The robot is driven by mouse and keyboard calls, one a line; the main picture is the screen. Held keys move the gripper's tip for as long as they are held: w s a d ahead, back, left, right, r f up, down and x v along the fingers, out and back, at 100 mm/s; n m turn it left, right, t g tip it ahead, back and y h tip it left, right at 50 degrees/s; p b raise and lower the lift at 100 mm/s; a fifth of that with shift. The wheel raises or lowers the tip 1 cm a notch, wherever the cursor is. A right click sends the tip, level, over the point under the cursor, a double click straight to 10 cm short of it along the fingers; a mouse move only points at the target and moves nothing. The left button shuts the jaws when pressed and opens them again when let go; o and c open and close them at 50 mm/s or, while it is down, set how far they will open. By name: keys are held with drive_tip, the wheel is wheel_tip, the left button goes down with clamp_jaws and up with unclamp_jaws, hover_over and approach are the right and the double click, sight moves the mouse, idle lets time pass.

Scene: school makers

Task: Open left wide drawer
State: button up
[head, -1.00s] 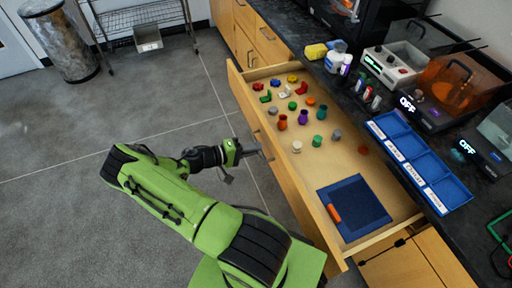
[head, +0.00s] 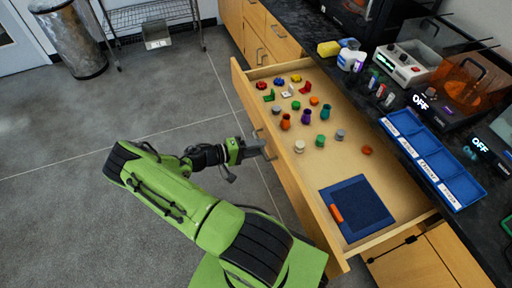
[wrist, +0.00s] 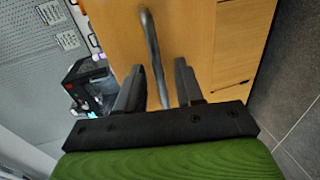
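The wide wooden drawer (head: 345,172) stands far out from under the dark counter in the head view. Its front panel (head: 300,192) faces left, towards my arm. My gripper (head: 262,146) is at the outer side of that front panel. In the wrist view, my gripper (wrist: 158,88) has its two dark fingers apart, with the grey metal handle (wrist: 152,50) between them. Gaps show between the handle and both fingers. The handle is hard to make out in the head view.
The drawer holds several small coloured parts and a blue mat (head: 357,206) with an orange piece (head: 336,213). On the counter stand a blue divided tray (head: 447,178) and machines. Other cabinets (head: 272,42) lie beyond the drawer. The grey floor (head: 70,215) at left is clear.

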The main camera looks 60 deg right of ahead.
drive_tip(key=p+v, duration=0.2)
drive_tip(key=v, duration=1.3)
drive_tip(key=shift+w+a, duration=0.25)
drive_tip(key=shift+w, duration=0.05)
drive_tip(key=shift+r, duration=0.1)
